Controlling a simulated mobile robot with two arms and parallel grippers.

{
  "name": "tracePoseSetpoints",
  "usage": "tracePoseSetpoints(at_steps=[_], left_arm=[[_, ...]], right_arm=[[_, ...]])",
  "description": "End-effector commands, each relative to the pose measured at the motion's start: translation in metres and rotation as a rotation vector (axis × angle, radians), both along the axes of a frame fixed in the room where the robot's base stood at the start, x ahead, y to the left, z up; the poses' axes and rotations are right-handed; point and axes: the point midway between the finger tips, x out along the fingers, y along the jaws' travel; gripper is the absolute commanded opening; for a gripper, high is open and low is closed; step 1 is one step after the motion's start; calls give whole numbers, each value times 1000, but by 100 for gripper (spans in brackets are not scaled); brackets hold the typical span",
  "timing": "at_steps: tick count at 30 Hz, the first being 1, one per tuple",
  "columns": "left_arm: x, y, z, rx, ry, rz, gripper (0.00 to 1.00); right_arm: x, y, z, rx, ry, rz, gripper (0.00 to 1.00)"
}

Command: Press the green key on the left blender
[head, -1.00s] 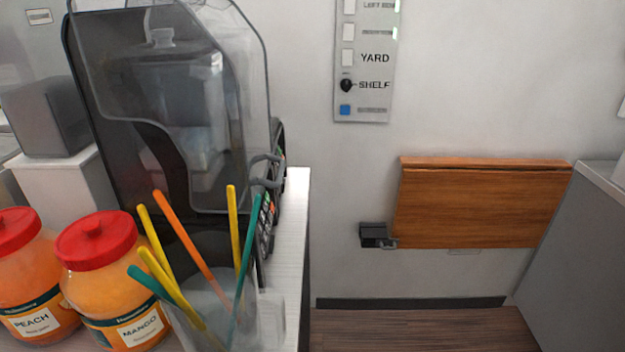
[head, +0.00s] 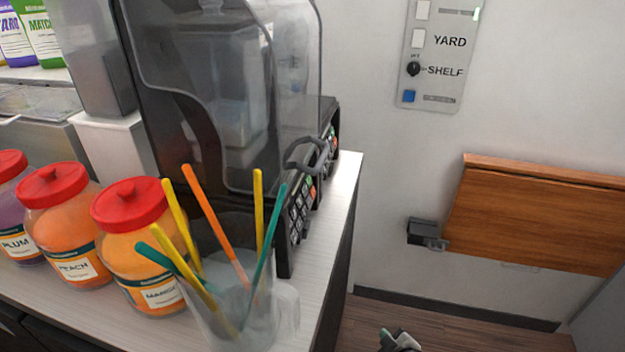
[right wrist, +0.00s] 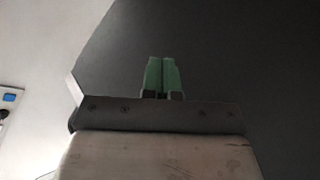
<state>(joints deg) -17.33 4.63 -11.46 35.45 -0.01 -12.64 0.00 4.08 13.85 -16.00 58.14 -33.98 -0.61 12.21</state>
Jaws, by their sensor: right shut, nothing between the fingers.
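A black blender (head: 160,75) with a clear cover stands on the counter, its front turned to the right. Its keypad (head: 299,212) shows edge-on, with a small green key (head: 309,181) near the top. A second keypad (head: 331,138) shows farther back, apparently of another blender mostly hidden behind the first. My right gripper (head: 400,340) is at the bottom edge of the head view, right of the counter and well apart from the keypads. In the right wrist view its green fingertips (right wrist: 162,74) are together and empty, before a dark surface. My left gripper is not in view.
Mango (head: 140,240), peach (head: 65,230) and plum jars (head: 15,190) stand left. A wall panel (head: 432,55) and a wooden folding shelf (head: 540,220) are at right. Floor right of the counter is clear.

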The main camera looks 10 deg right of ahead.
Motion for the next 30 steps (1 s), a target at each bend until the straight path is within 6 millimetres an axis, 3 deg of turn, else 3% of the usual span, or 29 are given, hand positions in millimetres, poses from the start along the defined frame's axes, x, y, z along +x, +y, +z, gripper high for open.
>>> tracePoseSetpoints(at_steps=[1,6,15,22,27,30], left_arm=[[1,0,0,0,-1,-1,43],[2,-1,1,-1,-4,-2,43],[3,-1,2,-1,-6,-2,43],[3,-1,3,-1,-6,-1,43],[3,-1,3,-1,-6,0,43],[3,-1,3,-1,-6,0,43]], right_arm=[[17,0,19,-15,-47,23,0],[62,6,78,-70,-194,107,0],[122,22,194,-191,-454,258,0],[149,38,289,-311,-651,376,0],[158,51,354,-410,-782,456,0],[159,58,383,-460,-840,490,0]])
